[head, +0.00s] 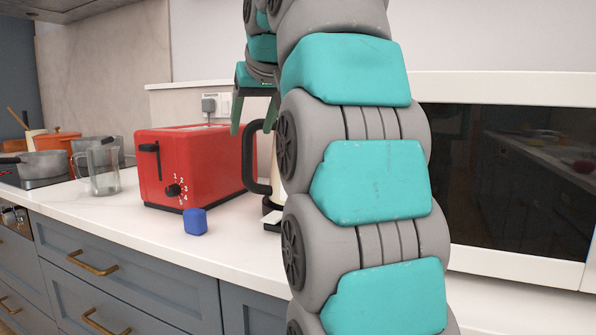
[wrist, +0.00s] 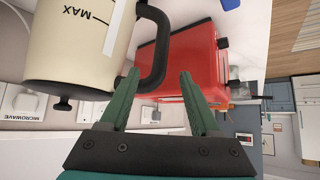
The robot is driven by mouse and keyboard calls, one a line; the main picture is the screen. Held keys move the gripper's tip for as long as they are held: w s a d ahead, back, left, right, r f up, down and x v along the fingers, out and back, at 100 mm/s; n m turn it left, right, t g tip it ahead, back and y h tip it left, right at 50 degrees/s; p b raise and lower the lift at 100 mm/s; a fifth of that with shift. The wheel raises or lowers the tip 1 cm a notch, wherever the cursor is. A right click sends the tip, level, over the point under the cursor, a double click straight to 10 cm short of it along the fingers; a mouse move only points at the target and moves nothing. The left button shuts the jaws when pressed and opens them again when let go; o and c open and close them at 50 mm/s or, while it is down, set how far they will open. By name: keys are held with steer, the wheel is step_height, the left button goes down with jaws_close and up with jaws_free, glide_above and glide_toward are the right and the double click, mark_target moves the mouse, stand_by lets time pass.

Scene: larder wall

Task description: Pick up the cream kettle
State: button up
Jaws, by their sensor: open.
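The cream kettle (head: 278,180) stands on the counter beside the red toaster, mostly hidden behind my arm in the head view. Its black handle (head: 249,158) shows to its left. In the wrist view the cream kettle (wrist: 75,50) fills the upper left, with a MAX mark on its body, and its black handle (wrist: 160,50) curves between and past my fingertips. My gripper (head: 254,128) is open at the upper part of the handle; its green fingers also show in the wrist view (wrist: 158,73). I cannot tell whether they touch the handle.
A red toaster (head: 190,170) stands close left of the kettle. A blue block (head: 195,221) lies in front of it. A glass mug (head: 101,170) and pots (head: 45,163) are further left. A dark-fronted microwave (head: 510,180) is at right. The front counter strip is mostly clear.

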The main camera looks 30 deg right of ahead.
mark_target(248, 140)
steer(key=x, duration=0.3)
steer(key=shift+f, duration=0.15)
steer(key=x, duration=0.6)
steer(key=shift+w+r, duration=0.15)
steer(key=shift+r, duration=0.05)
steer(key=shift+d, duration=0.15)
jaws_close()
stand_by(1.0)
